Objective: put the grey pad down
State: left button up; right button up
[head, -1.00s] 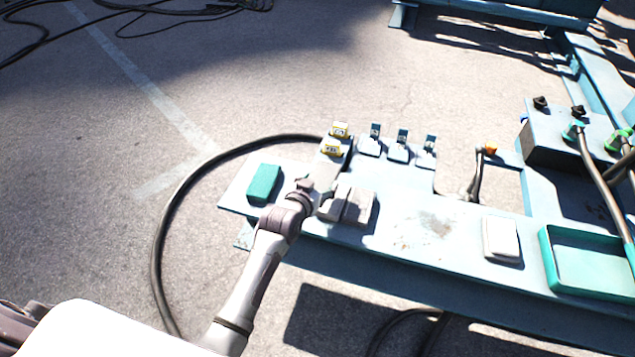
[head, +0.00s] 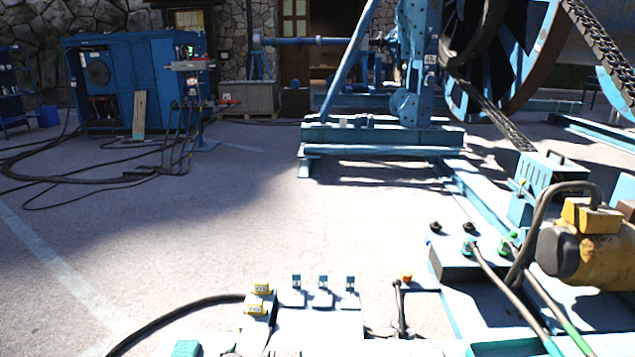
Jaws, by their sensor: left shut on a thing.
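My left gripper (head: 250,346) is only just in view at the bottom edge of the head view, over the light-blue bench. It is shut on the grey pad, but the fingers and the pad in them are almost wholly cut off by the frame. A grey edge (head: 285,354) shows just to the right of it; I cannot tell whether this is the held pad or the block beside it. A green pad (head: 186,348) lies to the left of the gripper. My right gripper is not in view.
Yellow-marked switches (head: 259,297) and several small pedal-like blocks (head: 322,297) stand along the bench's back edge. A lever (head: 399,308) and a control box with cables (head: 470,260) are to the right. A black cable (head: 170,317) curves past on the left.

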pick_arm(q)
jog(key=s+a+r+n+y, duration=0.1)
jog(key=s+a+r, duration=0.1)
jog(key=s+r, duration=1.25)
notch_tip(320, 180, up, 17)
jog(key=p, duration=1.7)
jog(key=shift+a, duration=0.2)
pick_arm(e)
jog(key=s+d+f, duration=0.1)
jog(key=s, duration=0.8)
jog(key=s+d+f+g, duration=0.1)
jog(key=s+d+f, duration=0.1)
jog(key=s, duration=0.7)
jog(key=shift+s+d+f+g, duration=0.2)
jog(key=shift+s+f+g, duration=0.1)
